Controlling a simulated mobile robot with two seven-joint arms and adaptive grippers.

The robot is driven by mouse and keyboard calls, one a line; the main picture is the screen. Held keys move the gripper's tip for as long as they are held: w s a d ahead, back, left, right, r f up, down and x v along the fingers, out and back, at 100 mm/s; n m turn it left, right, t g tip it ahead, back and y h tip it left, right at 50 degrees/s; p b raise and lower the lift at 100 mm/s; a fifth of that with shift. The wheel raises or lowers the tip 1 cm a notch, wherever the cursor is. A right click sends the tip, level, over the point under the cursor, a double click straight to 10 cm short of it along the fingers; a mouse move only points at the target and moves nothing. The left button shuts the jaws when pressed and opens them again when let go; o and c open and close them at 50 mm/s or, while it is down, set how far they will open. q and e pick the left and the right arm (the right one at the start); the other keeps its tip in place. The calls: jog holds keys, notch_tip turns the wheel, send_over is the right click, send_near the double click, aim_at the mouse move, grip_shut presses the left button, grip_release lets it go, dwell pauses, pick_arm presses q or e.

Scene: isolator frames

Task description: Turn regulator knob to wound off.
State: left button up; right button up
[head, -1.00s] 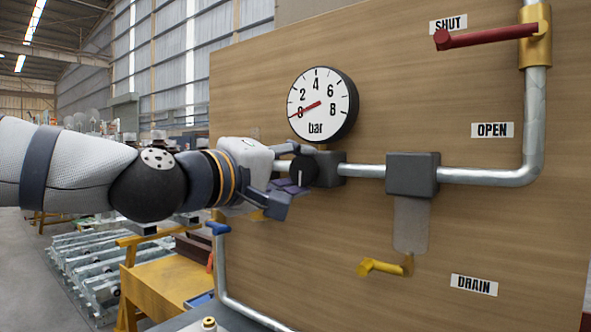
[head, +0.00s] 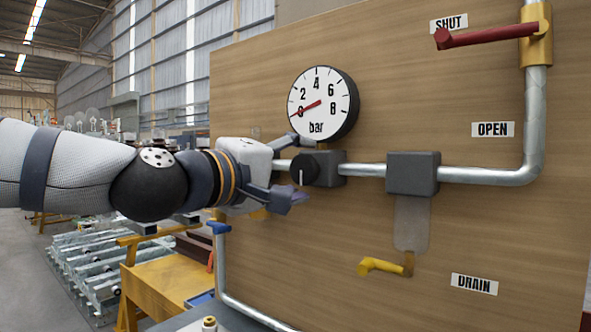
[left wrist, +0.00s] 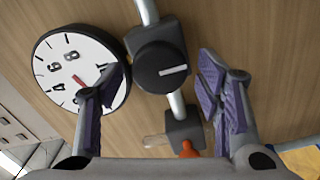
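The regulator knob (head: 304,168) is a round black knob with a white mark that points down in the head view. It is on a dark block on the horizontal pipe, below the pressure gauge. In the left wrist view the knob (left wrist: 160,68) shows its mark pointing right. My left gripper (head: 296,168) is open, one finger above the knob and one below. In the left wrist view the fingers (left wrist: 158,98) are spread on both sides, apart from the knob. The gauge (head: 322,104) has its red needle near 0. My right gripper is not in view.
A red handle (head: 488,36) sits by SHUT and a yellow handle (head: 386,266) by DRAIN. A grey block (head: 413,174) is on the pipe right of the knob. A blue handle (head: 217,228) is below my wrist. A red-orange part (left wrist: 188,150) shows between my fingers.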

pick_arm(q)
jog(key=v, duration=1.2)
notch_tip(320, 180, down, 25)
jog(key=w+g+y, duration=0.2)
jog(key=g+y, duration=0.2)
jog(key=s+a+f+m+g+y, duration=0.1)
jog(key=s+f+g, duration=0.15)
jog(key=f, duration=0.45)
jog(key=s+a+f+m+g+y, duration=0.1)
jog(key=s+f, duration=0.2)
jog(key=f, duration=0.4)
jog(key=s+a+f+m+g+y, duration=0.1)
jog(key=s+a+f+g, duration=0.2)
jog(key=s+f, duration=0.5)
jog(key=s+a+f+m+g+y, duration=0.1)
jog(key=s+a+f+g+y, duration=0.15)
jog(key=s+f, duration=0.55)
jog(key=s+a+f+m+g, duration=0.1)
jog(key=s+a+f, duration=0.1)
jog(key=s, duration=0.4)
jog(key=s+a+f+m+g+y, duration=0.1)
jog(key=s+a+f+m+g, duration=0.1)
jog(key=s, duration=0.5)
jog(key=shift+s+a+f, duration=0.35)
jog(key=shift+a+f, duration=0.15)
jog(key=shift+a, duration=0.7)
